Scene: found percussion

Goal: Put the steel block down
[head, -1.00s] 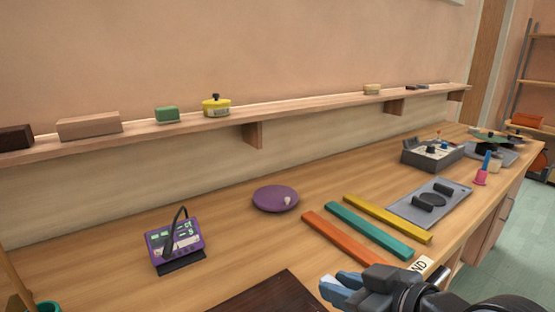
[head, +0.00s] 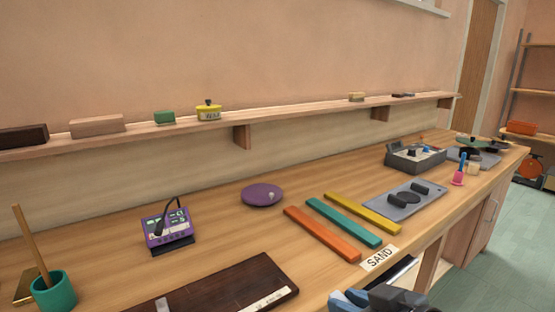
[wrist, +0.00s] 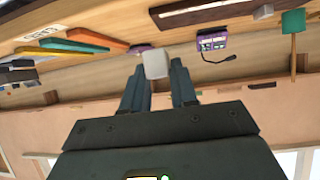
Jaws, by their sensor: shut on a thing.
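The steel block (wrist: 156,65) is a pale grey block between the fingertips of my gripper (wrist: 155,78) in the wrist view. The gripper is shut on it, and the block is up off the bench. In the head view my gripper (head: 375,299) shows only in part at the bottom edge, by the bench's front edge, and the block cannot be made out there.
The bench (head: 215,235) holds a dark board (head: 225,287), a teal cup (head: 54,291) with a stick, a purple device (head: 168,228), a purple disc (head: 262,195), three coloured bars (head: 343,222) and a grey plate (head: 408,202).

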